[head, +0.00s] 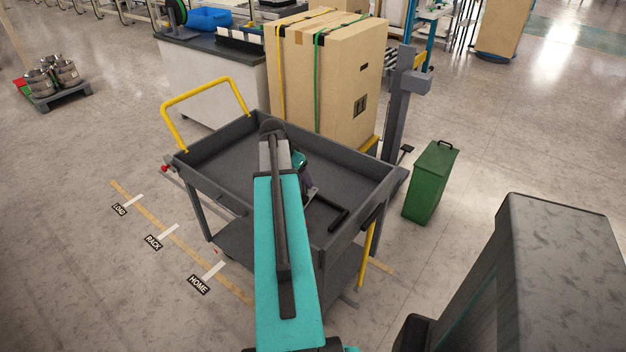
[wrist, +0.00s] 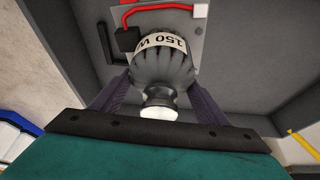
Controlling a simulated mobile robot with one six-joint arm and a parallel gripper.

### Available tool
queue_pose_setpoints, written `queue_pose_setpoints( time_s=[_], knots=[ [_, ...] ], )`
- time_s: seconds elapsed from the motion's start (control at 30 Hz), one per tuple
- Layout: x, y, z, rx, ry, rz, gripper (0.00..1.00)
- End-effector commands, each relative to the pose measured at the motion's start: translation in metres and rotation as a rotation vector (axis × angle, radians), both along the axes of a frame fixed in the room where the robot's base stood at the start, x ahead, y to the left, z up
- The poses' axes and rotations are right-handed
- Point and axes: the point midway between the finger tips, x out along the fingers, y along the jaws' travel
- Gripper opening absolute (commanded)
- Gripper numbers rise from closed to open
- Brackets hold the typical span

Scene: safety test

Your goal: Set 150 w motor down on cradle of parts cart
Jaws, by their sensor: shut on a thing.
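The 150 W motor (wrist: 162,68), dark and ribbed with a pale label and a bright shaft end, sits between the two purple fingers of my gripper (wrist: 158,104) in the wrist view. My gripper is shut on it. In the head view my teal arm hides the motor; only part of the gripper (head: 306,178) shows beside it, over the tray of the grey parts cart (head: 215,172). A pale plate (wrist: 192,55) with a red lead and black block shows behind the motor. I cannot tell whether it is the cradle, or whether the motor touches anything.
A black bar (head: 338,220) lies near the tray's right front side. The tray has raised walls and a yellow handle (head: 205,98). A strapped carton (head: 325,80) stands behind the cart, and a green bin (head: 430,182) stands right. The tray's left part is clear.

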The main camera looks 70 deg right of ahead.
Motion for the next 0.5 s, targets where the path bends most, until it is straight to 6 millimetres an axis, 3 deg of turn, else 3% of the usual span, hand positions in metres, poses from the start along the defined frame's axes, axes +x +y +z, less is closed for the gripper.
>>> queue_pose_setpoints(
  time_s=[0.5],
  knots=[
    [0.109,0.067,0.036,-0.004,0.0,0.293,0.06]
  ],
)
